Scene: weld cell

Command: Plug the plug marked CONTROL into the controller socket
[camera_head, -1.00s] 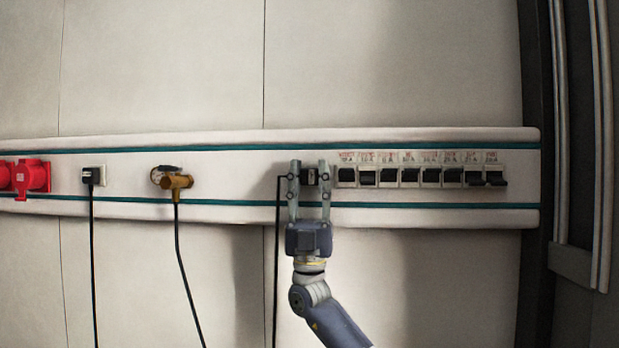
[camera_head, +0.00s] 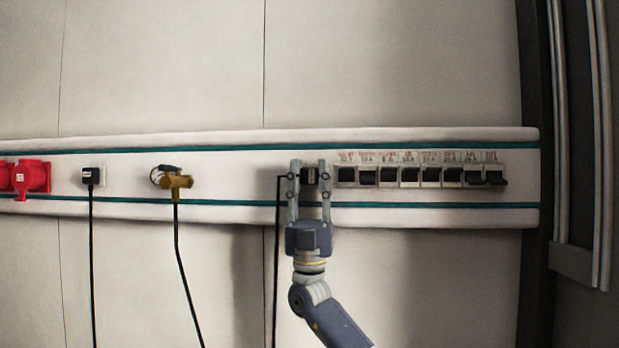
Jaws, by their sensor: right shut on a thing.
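My right gripper (camera_head: 309,180) is at the wall panel, just left of the row of switches. Its two fingers point up and are shut on a small black plug (camera_head: 310,175). The plug's marking is too small to read. A black cable (camera_head: 277,250) hangs down just left of the fingers. Any socket behind the held plug is hidden, so I cannot tell whether the plug is seated. Another black plug (camera_head: 90,176) sits in a pale socket (camera_head: 102,176) at the left, with its cable hanging down. My left gripper is not in view.
A row of black breaker switches (camera_head: 431,177) with labels runs to the right of the gripper. A brass fitting (camera_head: 176,184) with a hanging hose and red sockets (camera_head: 33,177) are at the left. The panel between the brass fitting and the gripper is clear.

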